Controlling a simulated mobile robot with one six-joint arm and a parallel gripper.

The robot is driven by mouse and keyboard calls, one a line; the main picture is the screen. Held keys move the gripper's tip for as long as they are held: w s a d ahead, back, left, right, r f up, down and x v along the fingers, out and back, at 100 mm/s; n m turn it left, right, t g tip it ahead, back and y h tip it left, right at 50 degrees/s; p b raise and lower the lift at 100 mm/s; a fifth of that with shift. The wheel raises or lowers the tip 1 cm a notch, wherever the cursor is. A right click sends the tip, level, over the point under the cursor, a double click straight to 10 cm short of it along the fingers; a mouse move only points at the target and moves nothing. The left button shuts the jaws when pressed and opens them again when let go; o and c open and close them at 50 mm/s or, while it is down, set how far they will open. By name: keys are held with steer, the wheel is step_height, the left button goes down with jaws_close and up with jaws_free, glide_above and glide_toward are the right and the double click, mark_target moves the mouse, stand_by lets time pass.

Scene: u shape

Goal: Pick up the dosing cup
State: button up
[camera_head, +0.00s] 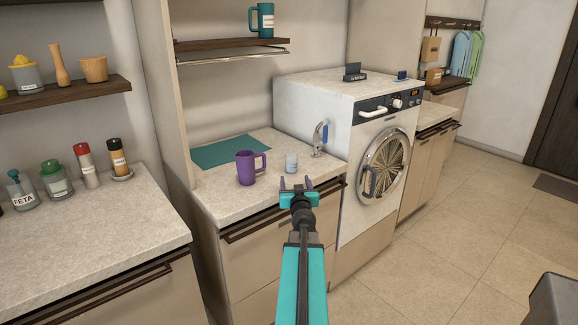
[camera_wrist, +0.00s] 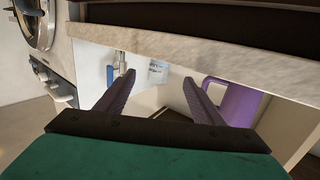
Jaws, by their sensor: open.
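The dosing cup, a small pale cup with a label (camera_head: 291,162), stands on the counter to the right of a purple mug (camera_head: 246,168). My gripper (camera_head: 296,184) is open and empty at the counter's front edge, in front of the cup and apart from it. In the wrist view, which looks upside down, the dosing cup (camera_wrist: 157,72) shows beyond and between the tips of my open gripper (camera_wrist: 160,78). The purple mug (camera_wrist: 236,100) is to the right of the fingers there. The counter edge hides part of the cup in the wrist view.
A metal fitting with a blue part (camera_head: 320,139) stands right of the cup, beside the washing machine (camera_head: 350,190). A teal mat (camera_head: 232,151) lies behind the mug. The counter edge (camera_wrist: 200,48) crosses the wrist view. A shelf (camera_head: 230,44) hangs above.

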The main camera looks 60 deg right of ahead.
mark_target(292, 167)
steer(key=shift+w, duration=0.1)
steer(key=shift+p+x, duration=1.05)
steer(key=shift+x, duration=3.2)
steer(key=shift+d, duration=0.15)
steer(key=shift+r+p+x, duration=0.1)
steer(key=shift+p+x, duration=0.45)
steer(key=shift+x, duration=0.2)
steer(key=shift+r+p+x, duration=0.15)
steer(key=shift+p+x, duration=0.4)
steer(key=shift+x, duration=0.2)
steer(key=shift+p+x, duration=0.35)
steer(key=shift+x, duration=0.65)
steer(key=shift+f, duration=0.1)
steer(key=c, duration=1.1)
